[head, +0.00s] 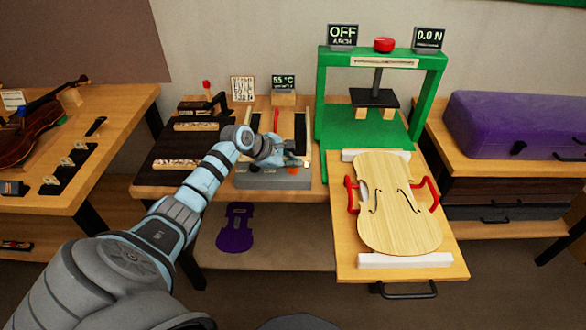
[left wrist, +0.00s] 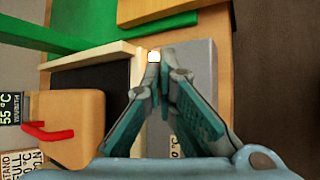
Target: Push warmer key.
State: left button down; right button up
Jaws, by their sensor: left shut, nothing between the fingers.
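The warmer's grey front housing (head: 272,180) stands on the middle bench, with small lettering on its top and an orange-red spot (head: 293,171) near its right end. My left gripper (head: 296,161) is shut and empty, over the back edge of this housing. The key itself is not clearly visible and may be hidden by the fingers. My right gripper is not in view.
A sign reading 55 °C (head: 283,82) stands behind the warmer. A green press (head: 320,110) rises close to the right, with a violin plate (head: 395,215) on a pulled-out board in front. A red lever (left wrist: 50,131) shows in the left wrist view.

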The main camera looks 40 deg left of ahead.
aim_at(294, 170)
pick_arm(q)
jog(key=shift+f, duration=0.1)
dwell(0.5)
jog(key=shift+f, duration=0.35)
jog(key=shift+p, duration=0.35)
jog(key=shift+r+p, duration=0.55)
jog(key=shift+p, duration=0.3)
jog(key=shift+f, duration=0.15)
notch_tip(294, 170, up, 6)
jog(key=p, duration=0.7)
jog(key=shift+r, duration=0.2)
jog(key=shift+f, duration=0.15)
